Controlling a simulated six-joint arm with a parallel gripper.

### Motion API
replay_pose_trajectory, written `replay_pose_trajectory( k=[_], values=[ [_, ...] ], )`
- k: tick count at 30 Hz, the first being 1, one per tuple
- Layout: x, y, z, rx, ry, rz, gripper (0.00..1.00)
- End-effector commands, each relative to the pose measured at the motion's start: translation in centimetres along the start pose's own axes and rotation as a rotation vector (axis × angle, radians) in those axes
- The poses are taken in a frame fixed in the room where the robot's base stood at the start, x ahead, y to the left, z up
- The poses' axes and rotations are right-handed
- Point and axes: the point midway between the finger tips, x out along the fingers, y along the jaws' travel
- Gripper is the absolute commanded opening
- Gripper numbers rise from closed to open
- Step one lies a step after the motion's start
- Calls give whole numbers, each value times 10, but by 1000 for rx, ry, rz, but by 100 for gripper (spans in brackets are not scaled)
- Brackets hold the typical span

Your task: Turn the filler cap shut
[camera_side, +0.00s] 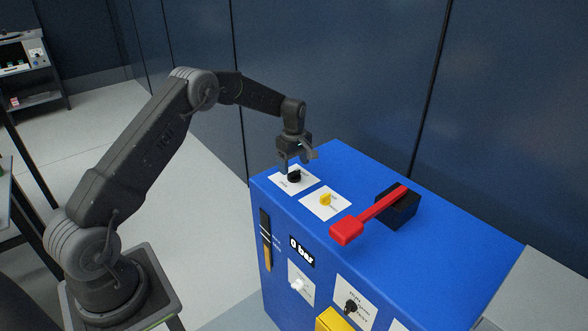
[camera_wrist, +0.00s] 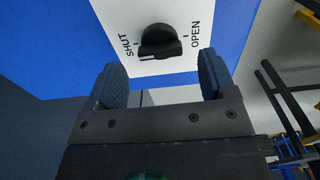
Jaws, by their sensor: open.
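The filler cap (camera_side: 294,177) is a black knob on a white label plate at the back left of the blue cabinet's top. In the wrist view the black cap (camera_wrist: 160,42) sits between the printed words SHUT on the left and OPEN on the right. A small pale mark shows on its lower left edge, on the SHUT side. My gripper (camera_side: 299,161) is just above the cap, pointing down. In the wrist view my gripper (camera_wrist: 161,78) is open, its two blue-grey fingers apart with nothing between them. The cap lies just beyond the fingertips, with no contact visible.
A yellow knob (camera_side: 326,200) on a white plate is beside the cap. A red lever (camera_side: 366,215) on a black block (camera_side: 399,211) reaches across the cabinet top (camera_side: 440,232). The front face has a "0 bar" display (camera_side: 302,252) and more controls. A dark wall stands behind.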

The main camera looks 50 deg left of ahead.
Motion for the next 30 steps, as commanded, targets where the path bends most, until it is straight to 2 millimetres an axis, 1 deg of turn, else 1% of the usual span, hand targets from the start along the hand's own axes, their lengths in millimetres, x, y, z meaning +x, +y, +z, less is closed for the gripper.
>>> replay_pose_trajectory(
  k=[1,3,9,12,15,20,30],
  values=[
    [-12,1,0,0,1,4,77],
    [-29,1,0,0,2,5,77],
    [-73,0,0,0,1,3,77],
    [-90,0,0,0,1,3,77],
    [-102,0,0,0,0,1,77],
    [-111,0,0,0,0,0,77],
    [-113,0,1,3,0,1,77]
  ],
)
